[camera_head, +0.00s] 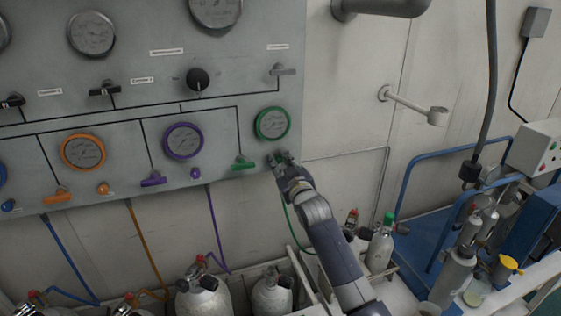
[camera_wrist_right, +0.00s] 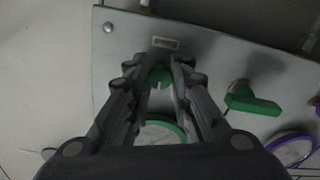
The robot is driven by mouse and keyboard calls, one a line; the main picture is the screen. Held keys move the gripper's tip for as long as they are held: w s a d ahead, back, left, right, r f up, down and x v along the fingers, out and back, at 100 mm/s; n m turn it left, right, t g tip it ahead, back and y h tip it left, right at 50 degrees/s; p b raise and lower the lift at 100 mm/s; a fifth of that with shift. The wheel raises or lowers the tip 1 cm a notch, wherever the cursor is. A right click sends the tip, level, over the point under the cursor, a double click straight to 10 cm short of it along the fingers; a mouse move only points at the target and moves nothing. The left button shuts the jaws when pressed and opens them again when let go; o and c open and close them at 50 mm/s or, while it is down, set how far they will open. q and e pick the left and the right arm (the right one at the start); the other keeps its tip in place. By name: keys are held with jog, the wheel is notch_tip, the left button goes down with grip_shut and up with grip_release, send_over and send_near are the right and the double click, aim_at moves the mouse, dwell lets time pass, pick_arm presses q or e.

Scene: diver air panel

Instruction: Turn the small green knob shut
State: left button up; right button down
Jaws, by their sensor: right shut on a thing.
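The small green knob (camera_wrist_right: 160,76) sits on the grey panel and shows between the fingertips of my right gripper (camera_wrist_right: 159,72) in the right wrist view. The fingers are shut on it. In the head view my right gripper (camera_head: 281,159) is at the panel's lower right corner, below the green-rimmed gauge (camera_head: 272,123), and mostly hides the knob. A larger green lever handle (camera_head: 243,163) is just left of the gripper; it also shows in the right wrist view (camera_wrist_right: 250,100), apart from the fingers. My left gripper is not in view.
The grey panel (camera_head: 215,100) carries purple (camera_head: 153,179) and orange (camera_head: 58,195) handles to the left. Gas cylinders (camera_head: 204,298) stand below. A blue frame (camera_head: 440,200) and more bottles are at the right. The wall right of the panel is mostly clear.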

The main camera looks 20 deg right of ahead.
jog(key=shift+f+m, duration=0.15)
jog(key=shift+m, duration=0.45)
jog(key=c, duration=1.4)
grip_release()
jog(key=s, duration=1.2)
jog(key=shift+d, duration=0.25)
